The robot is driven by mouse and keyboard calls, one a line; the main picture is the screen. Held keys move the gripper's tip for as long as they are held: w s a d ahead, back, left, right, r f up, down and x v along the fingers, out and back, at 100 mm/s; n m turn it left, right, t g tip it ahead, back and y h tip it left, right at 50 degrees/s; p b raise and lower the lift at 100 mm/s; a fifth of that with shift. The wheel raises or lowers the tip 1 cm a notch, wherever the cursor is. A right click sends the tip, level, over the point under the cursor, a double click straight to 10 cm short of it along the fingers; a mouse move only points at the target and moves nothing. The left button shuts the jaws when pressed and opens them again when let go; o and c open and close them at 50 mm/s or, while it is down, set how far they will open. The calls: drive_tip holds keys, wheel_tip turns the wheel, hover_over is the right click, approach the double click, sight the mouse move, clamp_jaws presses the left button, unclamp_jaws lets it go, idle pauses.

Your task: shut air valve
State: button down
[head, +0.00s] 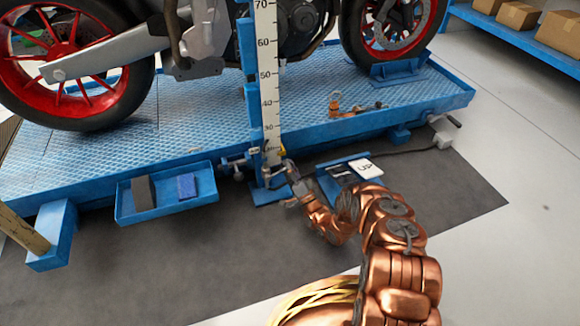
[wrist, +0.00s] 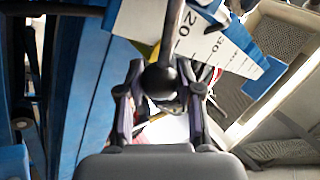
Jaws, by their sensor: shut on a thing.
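My gripper (head: 286,170) is low beside the foot of the upright scale post, at the front edge of the blue lift. In the wrist view, its two fingers stand on either side of a round black knob (wrist: 159,80) on a rod (wrist: 170,35). The gripper is shut on this knob. The rod runs up out of that picture. I take the knob and rod to be the air valve's handle; the valve body is hidden or too small to tell. In the head view, the gripper covers the knob.
The scale post (head: 268,80) rises just behind the gripper. The blue lift (head: 200,125) carries a motorcycle (head: 290,25). A blue tray (head: 165,208) juts out at the left. A control box with a white "UP" plate (head: 366,168) is at the right. The dark mat (head: 450,195) is clear farther right.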

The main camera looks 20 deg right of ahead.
drive_tip(key=c, duration=1.1)
unclamp_jaws()
drive_tip(key=shift+s+a, duration=0.1)
drive_tip(key=shift+a, duration=0.2)
drive_tip(key=shift+c, duration=0.2)
drive_tip(key=o, duration=0.4)
drive_tip(key=shift+d, duration=0.25)
drive_tip(key=shift+r, duration=0.1)
drive_tip(key=shift+d+r, duration=0.15)
drive_tip(key=shift+r, duration=4.75)
